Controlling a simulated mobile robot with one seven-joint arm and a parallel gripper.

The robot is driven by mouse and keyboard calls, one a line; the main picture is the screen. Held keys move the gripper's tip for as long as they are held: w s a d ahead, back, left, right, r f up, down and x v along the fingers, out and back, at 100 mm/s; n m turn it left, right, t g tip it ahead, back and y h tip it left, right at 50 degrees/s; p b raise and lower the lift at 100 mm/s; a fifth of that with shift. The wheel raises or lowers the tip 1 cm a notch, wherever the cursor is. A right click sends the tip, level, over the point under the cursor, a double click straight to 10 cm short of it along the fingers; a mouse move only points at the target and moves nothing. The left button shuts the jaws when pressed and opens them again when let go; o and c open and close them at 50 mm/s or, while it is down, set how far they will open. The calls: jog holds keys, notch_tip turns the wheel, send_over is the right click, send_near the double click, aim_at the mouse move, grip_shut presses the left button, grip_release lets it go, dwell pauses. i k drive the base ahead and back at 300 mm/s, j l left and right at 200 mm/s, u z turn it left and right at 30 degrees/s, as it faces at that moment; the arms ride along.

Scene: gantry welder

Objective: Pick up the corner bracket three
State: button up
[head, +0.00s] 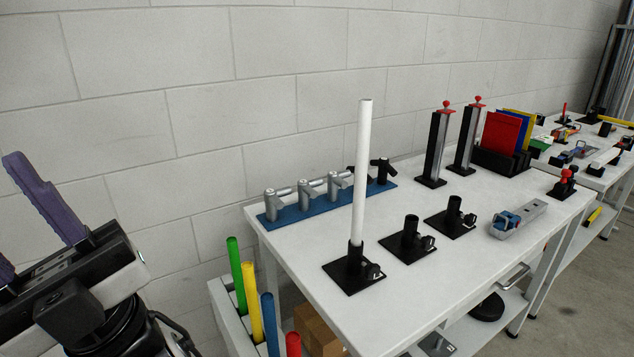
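A blue rack (330,205) lies along the wall side of the near white table. It holds a row of upright corner brackets. Three are silver-grey: a left one (271,204), a middle one (305,193) and a right one (334,184). Black ones stand at its right end, one (382,172) in clear view and another partly hidden behind the white pipe. No label shows which bracket is number three. My gripper (14,215) is at the far left, away from the table, with its purple fingers apart and nothing between them. One finger is cut off by the picture edge.
A tall white pipe (362,170) stands in a black base (353,270) before the rack. Two empty black holders (410,240) (455,217) stand to its right. Coloured tubes (255,300) rise from a bin left of the table. Black-and-silver posts (435,148) stand at the back.

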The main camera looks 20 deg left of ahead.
aim_at(335, 180)
jog(key=l+u, duration=0.1)
jog(key=u, duration=0.3)
jog(key=l+u, duration=0.15)
jog(key=u, duration=0.2)
jog(key=l+u, duration=0.1)
jog(key=u, duration=0.3)
jog(key=k+l+u, duration=0.1)
jog(key=l+u, duration=0.25)
jog(key=k+l+u, duration=0.15)
jog(key=l+u, duration=0.2)
jog(key=l, duration=0.2)
jog(key=k+l+u, duration=0.1)
jog(key=l, duration=0.2)
jog(key=k+l+u, duration=0.1)
jog(key=k+l, duration=0.25)
jog(key=l, duration=0.25)
jog(key=k+l, duration=0.25)
jog(key=l, duration=0.2)
jog(key=k+l+u, duration=0.1)
jog(key=l, duration=0.35)
jog(key=i+l, duration=0.1)
jog(key=i, duration=1.2)
